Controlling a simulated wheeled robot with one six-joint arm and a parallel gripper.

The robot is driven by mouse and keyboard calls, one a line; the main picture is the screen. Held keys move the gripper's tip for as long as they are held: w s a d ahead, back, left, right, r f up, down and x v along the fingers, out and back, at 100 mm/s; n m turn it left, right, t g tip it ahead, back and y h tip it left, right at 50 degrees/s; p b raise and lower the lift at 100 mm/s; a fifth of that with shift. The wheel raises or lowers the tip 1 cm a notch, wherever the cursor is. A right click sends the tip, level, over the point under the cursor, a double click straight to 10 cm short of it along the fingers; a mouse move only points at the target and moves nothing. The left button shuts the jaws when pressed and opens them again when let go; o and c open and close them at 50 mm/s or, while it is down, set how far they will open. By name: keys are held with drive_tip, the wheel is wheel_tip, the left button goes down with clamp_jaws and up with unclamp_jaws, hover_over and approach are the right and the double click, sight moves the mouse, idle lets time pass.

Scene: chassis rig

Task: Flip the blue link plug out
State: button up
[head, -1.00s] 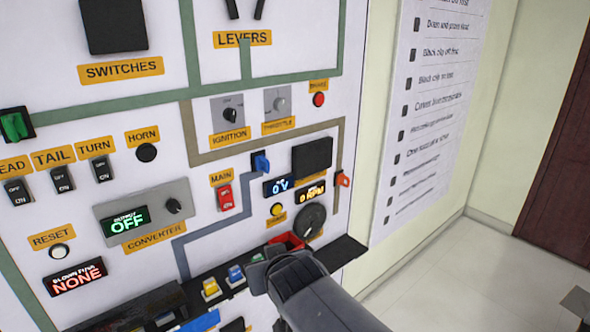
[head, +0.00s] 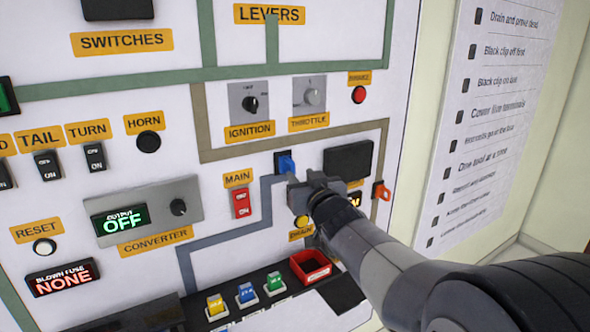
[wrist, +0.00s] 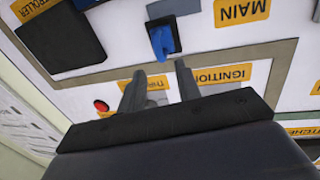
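The blue link plug (head: 286,165) sits in a dark socket on the white panel, at the top end of the grey-blue line, right of the MAIN switch. In the wrist view the blue plug (wrist: 162,42) shows in its dark holder just beyond my fingertips. My gripper (head: 296,188) is close to the panel, just below and right of the plug. In the wrist view my gripper (wrist: 157,72) has its two fingers apart with nothing between them. A small gap seems to separate the fingertips from the plug.
The red MAIN switch (head: 242,203) is left of the plug. A dark box (head: 348,161) and an orange-red clip (head: 381,191) are to the right. A shelf below holds small coloured fuses (head: 246,292) and a red bin (head: 312,266). My arm covers part of the panel.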

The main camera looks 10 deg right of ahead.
sight(294, 167)
drive_tip(key=shift+w+a, duration=0.15)
drive_tip(key=shift+w, duration=1.15)
drive_tip(key=shift+w+a, duration=0.15)
drive_tip(key=shift+w, duration=1.15)
clamp_jaws()
